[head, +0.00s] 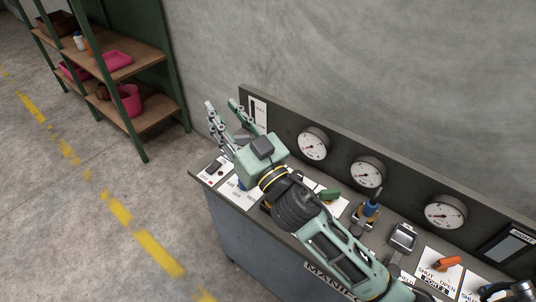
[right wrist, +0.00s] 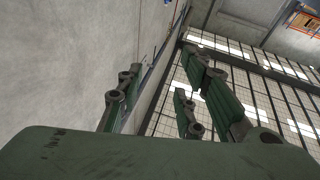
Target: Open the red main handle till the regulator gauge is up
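An orange-red handle (head: 447,263) lies on a white plate marked SHUT and OPEN, at the lower right of the panel in the head view. I cannot tell if it is the main handle. Three round gauges stand along the back board: a left one (head: 313,144), a middle one (head: 368,172) and a right one (head: 445,213). Which is the regulator gauge and their readings are unclear. My right gripper (head: 221,110) is open and empty, raised over the panel's left end, away from the orange-red handle. Its fingers stand apart in the right wrist view (right wrist: 165,100). My left gripper is out of view.
My right arm crosses the bench (head: 236,236) and hides part of its top. A green handle (head: 331,195), a blue-topped fitting (head: 371,200) and a grey box (head: 403,237) stand on it. A shelf rack (head: 143,57) stands at the upper left; floor between is clear.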

